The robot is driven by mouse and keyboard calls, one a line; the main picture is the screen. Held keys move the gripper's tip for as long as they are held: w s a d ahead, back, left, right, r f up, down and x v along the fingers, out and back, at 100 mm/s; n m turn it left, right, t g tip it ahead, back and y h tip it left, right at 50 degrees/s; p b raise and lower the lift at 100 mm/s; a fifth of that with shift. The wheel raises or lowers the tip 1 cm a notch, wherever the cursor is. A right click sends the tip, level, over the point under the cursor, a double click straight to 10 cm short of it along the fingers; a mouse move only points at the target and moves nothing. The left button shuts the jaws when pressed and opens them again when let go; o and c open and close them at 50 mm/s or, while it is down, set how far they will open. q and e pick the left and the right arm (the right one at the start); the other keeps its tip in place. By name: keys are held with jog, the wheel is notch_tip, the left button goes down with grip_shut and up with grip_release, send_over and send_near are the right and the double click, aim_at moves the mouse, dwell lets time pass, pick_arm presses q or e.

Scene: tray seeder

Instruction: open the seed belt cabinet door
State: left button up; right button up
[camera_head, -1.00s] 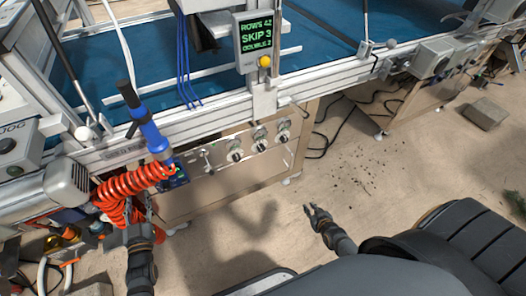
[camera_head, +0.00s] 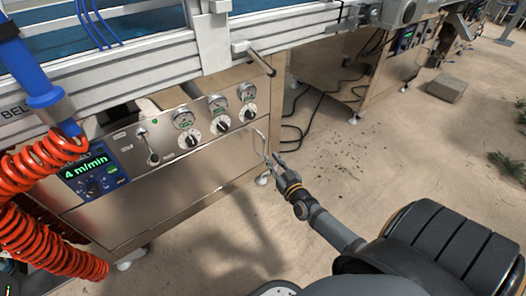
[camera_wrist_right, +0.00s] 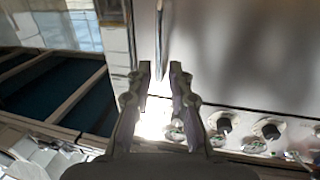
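The seed belt cabinet (camera_head: 165,187) is a metal box under the machine bench, with a control panel on its front. A thin upright bar handle (camera_head: 258,141) sits near the right end of that front, and the front looks closed. My right gripper (camera_head: 273,157) is by the handle at the cabinet's right end. My left gripper is out of view.
Dials and black knobs (camera_head: 220,126) and a blue speed display (camera_head: 91,176) are on the cabinet front. A red coiled hose (camera_head: 45,160) hangs at the left. Black cables (camera_head: 300,132) lie right of the cabinet. The floor (camera_head: 215,250) in front is clear.

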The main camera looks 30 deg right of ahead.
aim_at(264, 148)
jog(key=w+b, duration=0.1)
jog(key=w, duration=0.4)
jog(key=w+d+b, duration=0.1)
jog(key=w, duration=0.1)
jog(key=shift+w+f+b, duration=0.1)
jog(key=shift+w+b, duration=0.15)
jog(key=shift+b, duration=0.1)
jog(key=shift+c, duration=0.5)
grip_shut()
jog(key=shift+a, duration=0.1)
